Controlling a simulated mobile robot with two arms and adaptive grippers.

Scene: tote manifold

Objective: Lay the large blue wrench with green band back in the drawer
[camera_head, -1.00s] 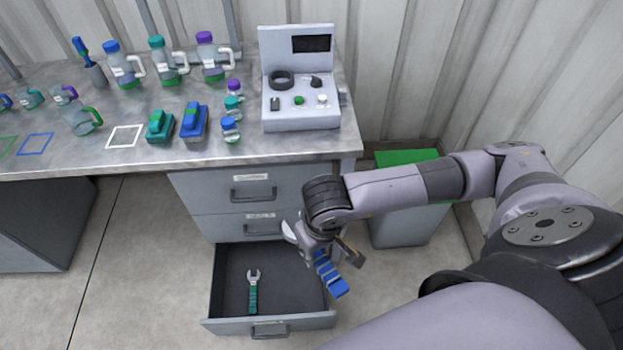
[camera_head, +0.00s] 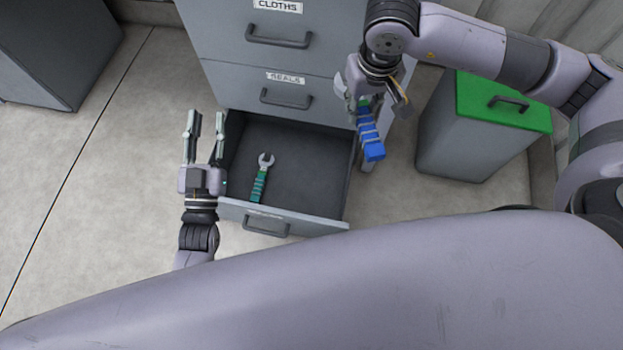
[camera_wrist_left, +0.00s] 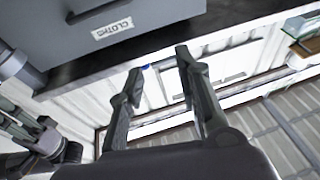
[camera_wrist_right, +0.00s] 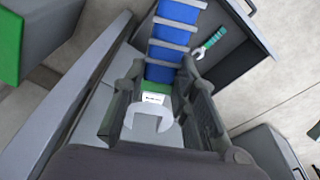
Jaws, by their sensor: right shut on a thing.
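My right gripper (camera_head: 372,97) is shut on the large blue wrench (camera_head: 369,137), just right of the open drawer. The right wrist view shows its blue handle (camera_wrist_right: 172,42) with grey stripes, a green band and an open grey jaw between the fingers (camera_wrist_right: 160,110). The open bottom drawer (camera_head: 315,165) holds a smaller wrench with a green handle (camera_head: 259,185); the rest of its floor is bare. My left gripper (camera_head: 205,125) is open and empty at the drawer's left side, and its fingers also show apart in the left wrist view (camera_wrist_left: 160,75).
Closed drawers labelled CLOTHS (camera_head: 275,30) and SEALS (camera_head: 285,90) are above the open one. A grey bin with a green lid (camera_head: 500,100) stands to the right.

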